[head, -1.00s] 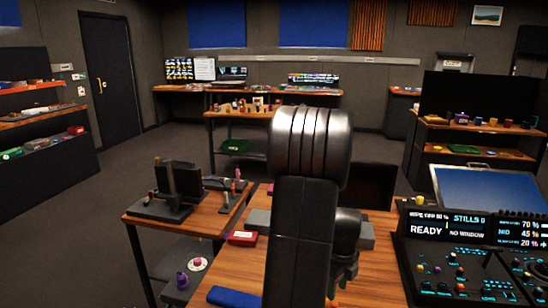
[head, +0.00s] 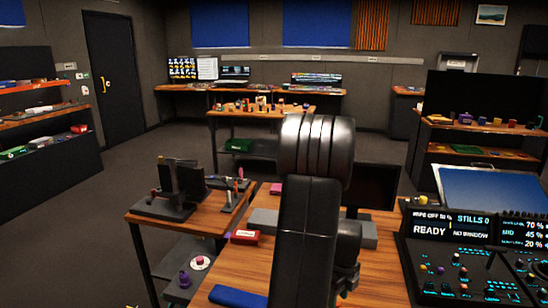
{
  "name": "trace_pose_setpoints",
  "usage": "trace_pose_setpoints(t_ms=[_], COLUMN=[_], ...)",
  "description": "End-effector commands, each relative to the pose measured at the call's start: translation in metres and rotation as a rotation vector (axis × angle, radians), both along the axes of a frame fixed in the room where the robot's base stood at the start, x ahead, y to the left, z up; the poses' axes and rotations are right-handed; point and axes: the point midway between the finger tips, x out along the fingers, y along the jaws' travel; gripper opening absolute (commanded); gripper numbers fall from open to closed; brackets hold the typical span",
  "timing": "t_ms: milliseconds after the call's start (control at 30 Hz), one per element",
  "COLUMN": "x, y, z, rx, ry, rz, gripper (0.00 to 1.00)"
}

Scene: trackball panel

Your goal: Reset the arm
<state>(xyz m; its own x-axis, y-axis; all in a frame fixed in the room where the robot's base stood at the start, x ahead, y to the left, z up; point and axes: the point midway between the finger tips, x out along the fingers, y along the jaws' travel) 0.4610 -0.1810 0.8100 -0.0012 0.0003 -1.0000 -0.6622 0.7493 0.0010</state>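My arm rises in the middle of the head view, a dark rounded joint above a black link, over the wooden desk (head: 255,270). My gripper is not visible; the arm's own links may hide it. The trackball panel (head: 465,265) is at the lower right, a black console with lit teal markings, several small knobs and a display reading "READY" and "NO WINDOW". I see nothing held.
A red box (head: 245,237) and a blue flat object (head: 238,297) lie on the desk left of my arm. A dark monitor (head: 375,186) stands behind it. A side table (head: 205,220) with black devices is at left. Open floor (head: 110,205) lies farther left.

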Motion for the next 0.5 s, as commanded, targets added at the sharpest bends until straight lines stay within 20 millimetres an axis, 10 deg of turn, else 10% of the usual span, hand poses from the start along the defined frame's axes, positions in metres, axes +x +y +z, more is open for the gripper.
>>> trace_pose_setpoints(t_ms=[500], x=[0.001], y=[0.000], z=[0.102], rx=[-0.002], ry=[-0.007], rz=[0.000], gripper=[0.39])
